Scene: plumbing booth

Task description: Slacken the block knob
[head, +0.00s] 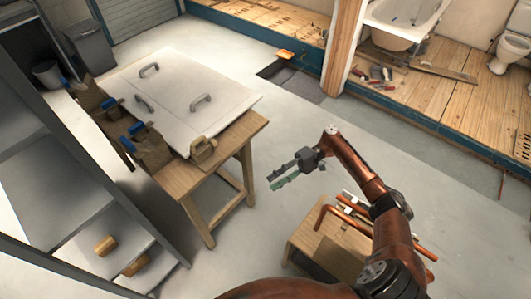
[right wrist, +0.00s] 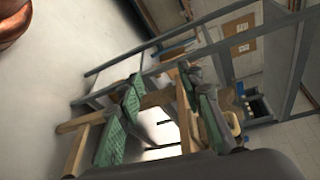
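A tan, block-like piece with an opening (head: 204,151) sits at the near right corner of the white board on the wooden table; I cannot tell for sure whether it is the block knob. Two wooden knobs, an upper one (head: 105,245) and a lower one (head: 136,265), are on the drawer fronts at the lower left. My right gripper (head: 277,181) is in the air right of the table, empty, its fingers apart and pointing left toward it. Its green-padded fingers also show in the right wrist view (right wrist: 165,115). My left gripper is not in view.
The wooden table (head: 185,187) carries a white board (head: 178,92) with several grey handles. Brown pouches with blue-handled tools (head: 150,148) hang at its left. Copper pipes (head: 350,212) lie on a low wooden stand beneath my right arm. Open floor (head: 290,125) lies behind the gripper.

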